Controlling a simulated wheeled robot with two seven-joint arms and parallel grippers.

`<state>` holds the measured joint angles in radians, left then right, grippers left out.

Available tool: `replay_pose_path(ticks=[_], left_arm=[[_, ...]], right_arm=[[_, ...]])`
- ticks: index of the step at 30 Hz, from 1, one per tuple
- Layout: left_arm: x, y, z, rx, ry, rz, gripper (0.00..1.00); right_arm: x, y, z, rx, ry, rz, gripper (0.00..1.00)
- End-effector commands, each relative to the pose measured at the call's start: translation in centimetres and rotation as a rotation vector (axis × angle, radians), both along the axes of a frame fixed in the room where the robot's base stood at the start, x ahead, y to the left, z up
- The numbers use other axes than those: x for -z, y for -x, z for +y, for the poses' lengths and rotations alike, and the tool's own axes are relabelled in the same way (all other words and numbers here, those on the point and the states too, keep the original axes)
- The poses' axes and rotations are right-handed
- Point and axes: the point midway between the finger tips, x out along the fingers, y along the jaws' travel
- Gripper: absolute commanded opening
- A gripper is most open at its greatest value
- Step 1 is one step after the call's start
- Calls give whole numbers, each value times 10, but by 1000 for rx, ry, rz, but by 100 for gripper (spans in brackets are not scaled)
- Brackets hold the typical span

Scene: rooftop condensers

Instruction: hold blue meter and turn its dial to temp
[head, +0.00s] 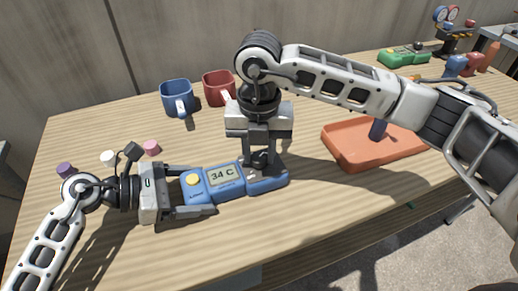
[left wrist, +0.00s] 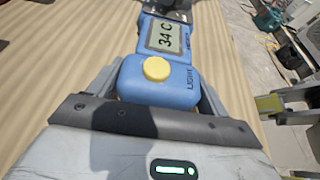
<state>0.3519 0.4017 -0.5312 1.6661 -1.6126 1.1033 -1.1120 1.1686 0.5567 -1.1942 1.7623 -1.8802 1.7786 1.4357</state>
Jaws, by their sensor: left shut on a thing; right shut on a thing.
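The blue meter (head: 213,201) lies on the wooden table, and its screen (head: 223,176) reads "34 C". It also shows in the left wrist view (left wrist: 150,98), with a yellow button (left wrist: 157,69) beside the word LIGHT. My left gripper (head: 190,191) is shut on the meter's left end, one finger along each side. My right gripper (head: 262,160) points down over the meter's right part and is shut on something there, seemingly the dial. The dial is hidden behind its fingers, so its setting cannot be read.
An orange tray (head: 350,150) lies to the right under my right arm. A green meter (head: 398,56) is at the back right. Small purple (head: 65,170), white (head: 108,158) and pink (head: 152,148) pieces lie left. The front table is clear.

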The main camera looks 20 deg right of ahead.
Motion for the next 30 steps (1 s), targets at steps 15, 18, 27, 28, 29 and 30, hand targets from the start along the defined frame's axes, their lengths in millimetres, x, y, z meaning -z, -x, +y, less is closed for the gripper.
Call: replay_pose_path(ticks=[15, 18, 27, 28, 29, 30], left_arm=[[1, 0, 1, 0, -3, 2, 41], [1, 0, 1, 0, -3, 2, 41], [1, 1, 1, 1, -3, 3, 41], [1, 1, 1, 1, -3, 3, 41], [1, 1, 1, 1, -3, 3, 41], [1, 1, 1, 1, -3, 3, 41]], right_arm=[[-8, -1, 0, 1, 0, -2, 52], [-24, -1, 0, 1, 0, -5, 52], [-88, -1, -1, 4, 1, -6, 52], [-93, -1, -1, 4, 0, -6, 52], [-98, -1, -1, 3, 1, -5, 52], [-103, -1, -1, 4, 2, -5, 52]])
